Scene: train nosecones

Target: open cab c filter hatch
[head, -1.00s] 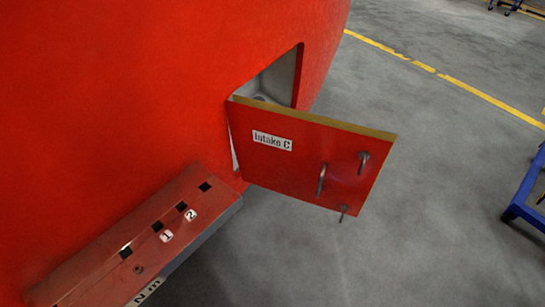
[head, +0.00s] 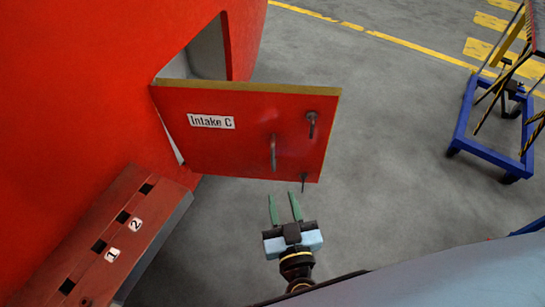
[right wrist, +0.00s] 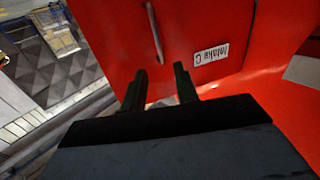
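The red hatch door (head: 235,150), labelled "Intake C", stands swung out from the red nosecone (head: 75,80), with the opening (head: 208,52) showing behind it. The door carries a long handle (head: 273,152) and two latch pins, one near its upper right corner (head: 311,123) and one at its lower edge (head: 304,183). My right gripper (head: 284,195) is open and empty, just below the door in the head view. In the right wrist view the door face (right wrist: 180,45) and handle (right wrist: 154,32) lie beyond the open fingers (right wrist: 160,80). My left gripper is not in view.
A red step (head: 125,235) with slots and labels 1 and 2 juts out at the lower left. A blue-framed cart (head: 500,155) stands at the right. The grey floor (head: 385,120) between the door and the cart is clear.

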